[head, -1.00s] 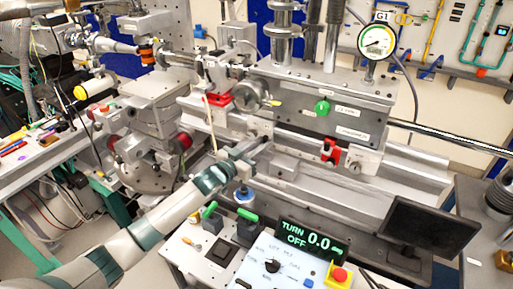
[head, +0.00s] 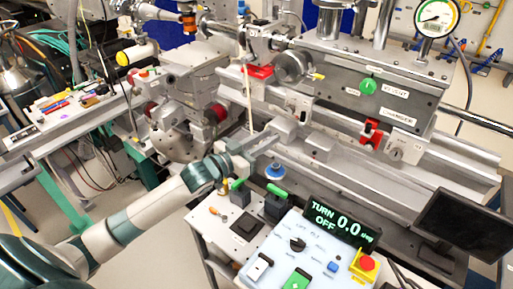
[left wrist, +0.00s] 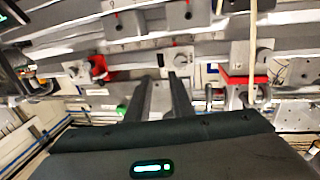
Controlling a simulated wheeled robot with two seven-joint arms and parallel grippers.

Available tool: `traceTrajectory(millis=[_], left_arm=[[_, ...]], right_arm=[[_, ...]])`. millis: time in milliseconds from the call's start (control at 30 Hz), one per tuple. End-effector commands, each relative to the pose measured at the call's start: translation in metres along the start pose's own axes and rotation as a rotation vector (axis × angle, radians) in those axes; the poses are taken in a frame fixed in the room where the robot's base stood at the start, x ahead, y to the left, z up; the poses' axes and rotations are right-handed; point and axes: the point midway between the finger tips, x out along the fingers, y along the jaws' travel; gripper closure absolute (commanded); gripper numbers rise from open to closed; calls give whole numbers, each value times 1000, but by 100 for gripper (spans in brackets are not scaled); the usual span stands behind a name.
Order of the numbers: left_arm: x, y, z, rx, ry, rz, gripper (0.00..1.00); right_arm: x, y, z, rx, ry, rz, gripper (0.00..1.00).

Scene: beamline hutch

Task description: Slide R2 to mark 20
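The bench rail (head: 385,187) runs across the middle of the head view. Two small grey blocks sit along it: a left block (head: 285,130) close to my gripper and a right block (head: 320,147). I cannot read which is R2, nor the scale marks. My left gripper (head: 272,141) reaches in from the left beside the left block. In the left wrist view its two dark fingers (left wrist: 158,80) stand apart with a gap between them. No held object is clear there. Two grey blocks (left wrist: 125,22) show beyond the fingertips, near the top. My right gripper is not in view.
A control panel (head: 300,263) with a display reading "TURN OFF 0.0" stands in front of the rail. A red lever (head: 370,133) and a green knob (head: 368,87) are behind it. A dark monitor (head: 462,225) is at right. A thin pale rod (head: 248,98) stands near my gripper.

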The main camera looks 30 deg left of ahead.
Motion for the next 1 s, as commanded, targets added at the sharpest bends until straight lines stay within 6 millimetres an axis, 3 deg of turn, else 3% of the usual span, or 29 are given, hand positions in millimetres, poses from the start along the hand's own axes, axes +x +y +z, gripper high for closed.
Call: traceTrajectory(millis=[100, 300, 1000], left_arm=[[-18, 0, 2, 1, -1, 1, 79], [-35, 0, 1, 1, 0, 0, 79], [-40, 0, 0, 1, 0, 0, 79]], right_arm=[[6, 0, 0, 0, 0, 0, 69], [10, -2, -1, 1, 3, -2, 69], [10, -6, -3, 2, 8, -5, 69]])
